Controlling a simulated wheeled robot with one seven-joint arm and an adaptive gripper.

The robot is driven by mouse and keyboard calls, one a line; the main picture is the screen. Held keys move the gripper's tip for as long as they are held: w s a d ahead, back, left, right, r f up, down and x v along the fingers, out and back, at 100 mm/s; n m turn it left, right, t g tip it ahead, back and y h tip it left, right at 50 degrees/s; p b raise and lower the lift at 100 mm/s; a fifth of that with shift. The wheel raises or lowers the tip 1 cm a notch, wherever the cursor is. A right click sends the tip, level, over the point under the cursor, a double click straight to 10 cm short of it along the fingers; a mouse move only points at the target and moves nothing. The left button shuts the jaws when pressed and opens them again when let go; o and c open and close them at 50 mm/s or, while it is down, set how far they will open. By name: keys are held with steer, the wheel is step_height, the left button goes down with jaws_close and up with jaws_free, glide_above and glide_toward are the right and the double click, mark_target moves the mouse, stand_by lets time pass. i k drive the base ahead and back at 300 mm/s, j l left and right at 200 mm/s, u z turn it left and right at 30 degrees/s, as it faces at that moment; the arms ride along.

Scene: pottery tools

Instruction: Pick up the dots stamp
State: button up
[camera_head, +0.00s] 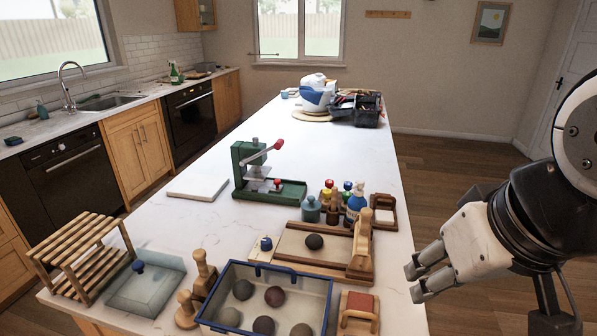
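Two wooden-handled stamps stand near the front edge of the counter: a taller one (203,277) and a shorter one (186,310). The pattern under each is hidden, so I cannot tell which, if either, is the dots stamp. A small blue-knobbed piece (265,244) stands near the wooden board. My gripper (412,283) is at the right, off the counter's right edge. Its two fingers are apart with nothing between them, and it touches none of these things.
A blue-rimmed bin (322,296) holds several dark clay balls. A green press (250,172) and bottles (354,205) stand behind.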

mark_target(330, 183)
steer(key=k+z, duration=0.1)
steer(key=z, duration=0.95)
steer(key=i+l, duration=0.1)
steer(key=i, duration=3)
steer(key=i+u, duration=0.2)
steer(key=u, duration=0.25)
steer(key=i+l+u, duration=0.15)
steer(key=u, duration=0.3)
steer(key=i+l+u, duration=0.1)
steer(key=l+u, duration=0.15)
steer(key=u, duration=2.3)
